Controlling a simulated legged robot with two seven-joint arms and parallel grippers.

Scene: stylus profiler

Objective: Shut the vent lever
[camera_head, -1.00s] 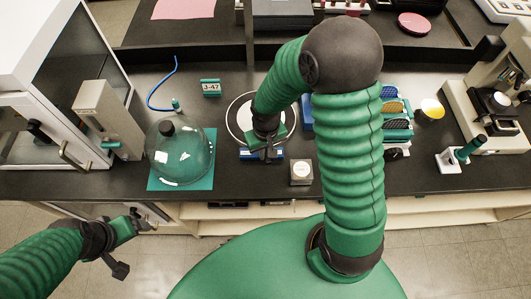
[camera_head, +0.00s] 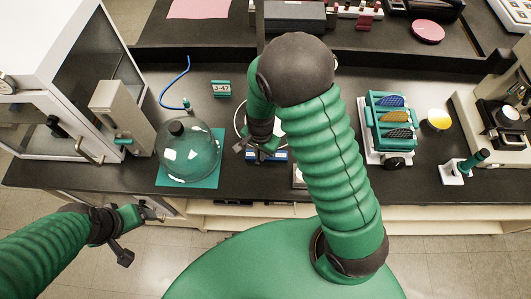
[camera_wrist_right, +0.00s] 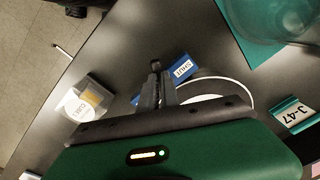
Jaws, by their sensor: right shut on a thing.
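My right gripper (camera_wrist_right: 157,82) is shut on the vent lever (camera_wrist_right: 155,65), whose dark knobbed tip sticks out past the fingers in the right wrist view. A blue label reading SHUT (camera_wrist_right: 184,69) lies just right of the fingers there. More blue shows left of the fingers, mostly hidden. In the head view my right gripper (camera_head: 262,150) is over the blue strip (camera_head: 279,156) at the front of a pale round base (camera_head: 239,122); the arm hides much of it. My left gripper (camera_head: 152,213) hangs off the bench's front edge, its jaws too small to judge.
A clear green dome (camera_head: 188,155) on a teal mat stands left of the lever. A tag J-47 (camera_head: 221,88) stands behind. A small light box (camera_wrist_right: 84,97) sits near the front edge. A rack (camera_head: 379,143) of coloured pieces is on the right.

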